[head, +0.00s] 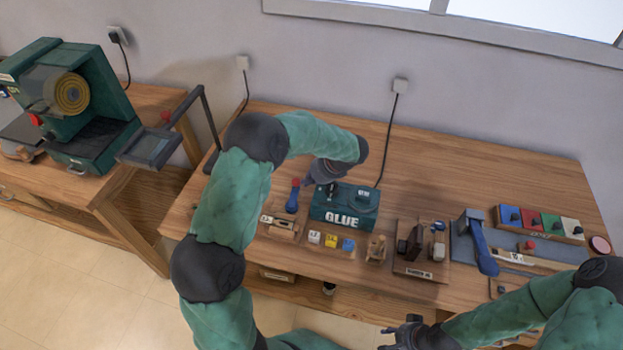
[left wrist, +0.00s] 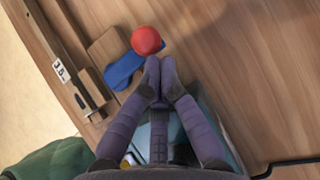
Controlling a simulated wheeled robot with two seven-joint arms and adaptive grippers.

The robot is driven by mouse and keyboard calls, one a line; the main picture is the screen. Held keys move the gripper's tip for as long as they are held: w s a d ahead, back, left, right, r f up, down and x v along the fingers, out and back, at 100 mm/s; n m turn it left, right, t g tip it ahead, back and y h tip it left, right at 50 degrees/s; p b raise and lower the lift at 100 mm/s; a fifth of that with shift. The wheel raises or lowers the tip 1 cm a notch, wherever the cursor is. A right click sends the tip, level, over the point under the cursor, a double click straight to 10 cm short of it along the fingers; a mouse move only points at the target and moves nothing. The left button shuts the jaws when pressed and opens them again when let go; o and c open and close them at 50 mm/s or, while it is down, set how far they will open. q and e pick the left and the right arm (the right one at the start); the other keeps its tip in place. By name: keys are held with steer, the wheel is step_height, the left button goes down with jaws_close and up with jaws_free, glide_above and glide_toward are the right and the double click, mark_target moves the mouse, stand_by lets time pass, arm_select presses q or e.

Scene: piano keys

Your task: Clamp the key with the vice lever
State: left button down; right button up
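The vice lever is blue with a red ball knob (head: 295,182); in the left wrist view the blue arm (left wrist: 124,70) and red knob (left wrist: 147,40) lie just beyond the fingertips. It stands beside a small wooden vice block (head: 281,224), which also shows at left in the wrist view (left wrist: 92,92). I cannot clearly tell a key apart from the wooden parts there. My left gripper (head: 322,178) is shut and empty, its tips (left wrist: 160,66) close to the knob; contact is unclear. My right gripper (head: 398,331) is at the table's front edge, fingers apart and empty.
A green glue box (head: 344,207) stands right of the lever, below my left gripper. Small coloured blocks (head: 331,240), a wooden stand (head: 412,262), another blue lever (head: 482,250) and coloured boxes (head: 541,224) spread rightward. The table's back (head: 420,165) is clear.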

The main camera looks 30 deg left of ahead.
arm_select(q)
steer(key=shift+a, duration=0.1)
stand_by(0.3)
steer(key=shift+a+n, duration=0.2)
steer(key=shift+n, duration=0.1)
